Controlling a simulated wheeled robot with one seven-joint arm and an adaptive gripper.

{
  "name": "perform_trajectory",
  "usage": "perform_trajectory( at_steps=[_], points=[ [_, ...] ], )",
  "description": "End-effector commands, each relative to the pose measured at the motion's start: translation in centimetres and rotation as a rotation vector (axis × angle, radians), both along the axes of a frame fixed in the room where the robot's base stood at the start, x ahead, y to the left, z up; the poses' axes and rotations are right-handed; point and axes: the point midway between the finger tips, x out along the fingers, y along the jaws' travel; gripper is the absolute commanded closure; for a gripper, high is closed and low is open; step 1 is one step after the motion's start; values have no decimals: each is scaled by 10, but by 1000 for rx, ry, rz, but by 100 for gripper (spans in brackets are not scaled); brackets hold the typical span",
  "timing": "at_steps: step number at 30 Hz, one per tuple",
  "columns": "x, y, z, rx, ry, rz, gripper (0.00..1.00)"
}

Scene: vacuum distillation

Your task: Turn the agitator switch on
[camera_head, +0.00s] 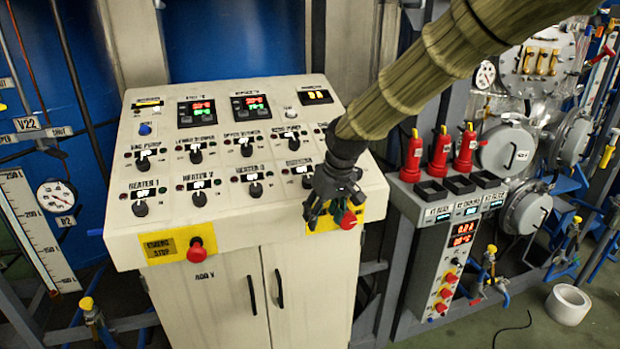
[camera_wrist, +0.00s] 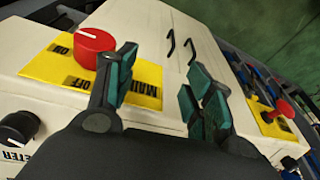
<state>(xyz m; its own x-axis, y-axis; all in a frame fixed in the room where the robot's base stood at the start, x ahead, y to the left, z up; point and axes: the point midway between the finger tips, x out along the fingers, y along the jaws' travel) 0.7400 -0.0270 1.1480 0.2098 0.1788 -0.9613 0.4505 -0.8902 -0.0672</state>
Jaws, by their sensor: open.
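My gripper (camera_head: 332,212) is open and empty, over the panel's lower right corner, just below and to the right of that knob. In the wrist view the open fingers (camera_wrist: 160,75) stand apart with nothing between them. A black knob (camera_wrist: 18,128) shows at the left edge there, beside the gripper; it looks like the same switch.
A red main switch (camera_wrist: 92,48) on a yellow plate is close to one finger. A red emergency stop (camera_head: 197,250) is at the panel's lower left. Other black knobs, such as the heater 3 knob (camera_head: 256,189), stand nearby. Red bottles (camera_head: 440,150) stand at right.

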Motion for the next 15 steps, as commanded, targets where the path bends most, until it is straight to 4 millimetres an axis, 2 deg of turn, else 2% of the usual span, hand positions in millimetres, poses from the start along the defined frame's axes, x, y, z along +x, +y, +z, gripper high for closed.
perform_trajectory(
  at_steps=[1,3,7,9,11,15],
  points=[
    [9,3,31,-6,-30,11,48],
    [18,6,67,-18,-60,23,48],
    [33,8,125,-31,-120,39,48],
    [38,9,144,-33,-140,44,48],
    [41,9,153,-35,-152,46,48],
    [45,10,153,-38,-158,48,48]
  ],
)
